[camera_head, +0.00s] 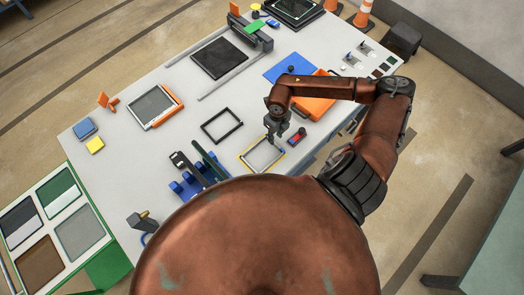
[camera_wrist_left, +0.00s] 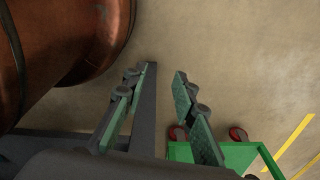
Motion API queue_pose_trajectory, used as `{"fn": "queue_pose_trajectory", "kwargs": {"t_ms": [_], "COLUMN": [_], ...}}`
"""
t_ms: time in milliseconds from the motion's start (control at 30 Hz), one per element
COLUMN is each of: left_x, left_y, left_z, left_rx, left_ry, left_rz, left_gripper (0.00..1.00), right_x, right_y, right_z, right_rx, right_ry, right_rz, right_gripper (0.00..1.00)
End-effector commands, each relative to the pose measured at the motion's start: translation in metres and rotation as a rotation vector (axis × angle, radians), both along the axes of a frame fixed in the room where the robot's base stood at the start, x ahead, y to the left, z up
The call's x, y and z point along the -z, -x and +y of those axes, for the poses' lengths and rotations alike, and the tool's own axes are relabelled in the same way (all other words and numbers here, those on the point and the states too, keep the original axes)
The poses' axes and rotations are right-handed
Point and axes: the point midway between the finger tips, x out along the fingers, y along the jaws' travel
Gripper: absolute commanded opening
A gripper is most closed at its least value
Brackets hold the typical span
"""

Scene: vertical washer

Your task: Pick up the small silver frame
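The small silver frame (camera_head: 251,165) lies flat on the light grey table (camera_head: 190,140), in the head view just above my own rounded body. A thin yellow outline runs round it. My right gripper (camera_head: 275,138) points down at the frame's upper edge. It covers a little of that edge, and I cannot tell whether it touches the frame. Its fingers are too small and dark to show whether they are open or shut. My left gripper (camera_wrist_left: 160,105) shows in the left wrist view with its green-padded fingers apart and nothing between them, above bare floor.
A black frame (camera_head: 222,125) lies up and left of the silver one. A red and blue piece (camera_head: 297,136) lies close right of my right gripper. An orange tray (camera_head: 312,106) is beyond. Blue and black upright holders (camera_head: 200,170) stand to the left. A green cart (camera_wrist_left: 240,155) stands below my left gripper.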

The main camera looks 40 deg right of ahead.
Motion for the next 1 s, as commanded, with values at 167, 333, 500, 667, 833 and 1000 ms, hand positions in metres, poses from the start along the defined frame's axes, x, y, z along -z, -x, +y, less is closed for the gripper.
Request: {"fn": "queue_pose_trajectory", "kwargs": {"t_ms": [167, 333, 500, 667, 833, 1000], "left_x": [-0.011, -0.012, -0.012, -0.012, -0.012, -0.012], "left_y": [-0.006, -0.013, -0.015, -0.015, -0.014, -0.012], "left_z": [0.0, -0.001, -0.001, -0.001, -0.001, -0.001], "left_rx": [0.002, 0.003, 0.004, 0.005, 0.005, 0.004], "left_ry": [0.001, 0.001, 0.001, 0.002, 0.002, 0.002], "left_rz": [-0.008, -0.016, -0.019, -0.018, -0.017, -0.015], "left_gripper": [0.26, 0.26, 0.26, 0.26, 0.26, 0.26], "right_x": [0.026, 0.041, 0.042, 0.042, 0.042, 0.042], "right_y": [0.003, 0.003, 0.002, 0.002, 0.002, 0.002], "right_z": [0.001, 0.002, 0.002, 0.002, 0.002, 0.002], "right_rx": [0.0, -0.003, -0.004, -0.005, -0.005, -0.005], "right_ry": [-0.002, -0.001, -0.001, -0.001, -0.002, -0.002], "right_rz": [0.002, 0.001, 0.0, 0.0, 0.0, 0.0], "right_gripper": [0.26, 0.26, 0.26, 0.18, 0.07, 0.0]}}
